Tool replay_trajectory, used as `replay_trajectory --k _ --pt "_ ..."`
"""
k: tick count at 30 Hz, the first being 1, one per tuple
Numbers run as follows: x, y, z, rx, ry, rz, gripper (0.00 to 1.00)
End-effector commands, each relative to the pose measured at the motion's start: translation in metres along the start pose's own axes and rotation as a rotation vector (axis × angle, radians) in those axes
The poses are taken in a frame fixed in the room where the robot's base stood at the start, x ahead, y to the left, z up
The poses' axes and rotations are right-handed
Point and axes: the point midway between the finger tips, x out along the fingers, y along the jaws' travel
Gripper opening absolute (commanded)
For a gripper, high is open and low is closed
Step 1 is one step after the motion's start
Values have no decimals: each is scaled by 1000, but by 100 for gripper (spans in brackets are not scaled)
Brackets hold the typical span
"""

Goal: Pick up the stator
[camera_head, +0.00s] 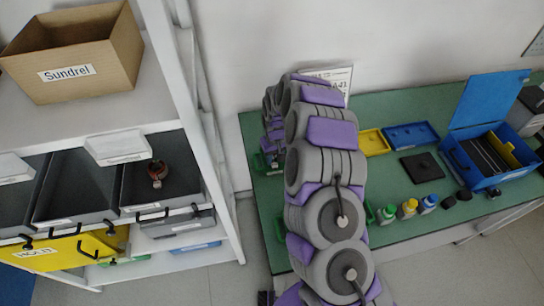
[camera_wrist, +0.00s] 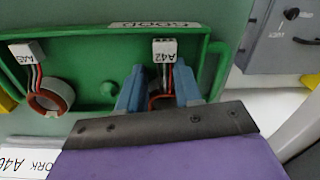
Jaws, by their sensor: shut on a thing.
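In the wrist view, a stator with a white connector marked A42 (camera_wrist: 164,50) is at the green tray marked GOOD (camera_wrist: 95,55). Its wires run down between the light blue fingers of my gripper (camera_wrist: 160,88). A bit of its reddish ring shows between the fingers; the rest is hidden by my gripper. My gripper is shut on this stator. A second stator (camera_wrist: 48,97), a grey and copper ring with a connector marked A45, lies at the left of the tray. In the head view, my arm hides most of the tray and my gripper.
On the green table (camera_head: 395,235) are a yellow tray (camera_head: 373,142), a blue tray (camera_head: 410,136), a black plate (camera_head: 422,168), small bottles (camera_head: 409,208) and an open blue case (camera_head: 490,181). A white shelf (camera_head: 215,190) at the left has grey bins, one holding a copper-coloured part (camera_head: 158,173).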

Motion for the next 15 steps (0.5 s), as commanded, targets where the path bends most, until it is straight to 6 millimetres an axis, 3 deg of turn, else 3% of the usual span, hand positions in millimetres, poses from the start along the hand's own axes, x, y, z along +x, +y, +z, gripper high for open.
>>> replay_trajectory --k 6,15 --pt "0 0 0 0 0 0 0" --pt "1 0 0 0 -1 0 0"
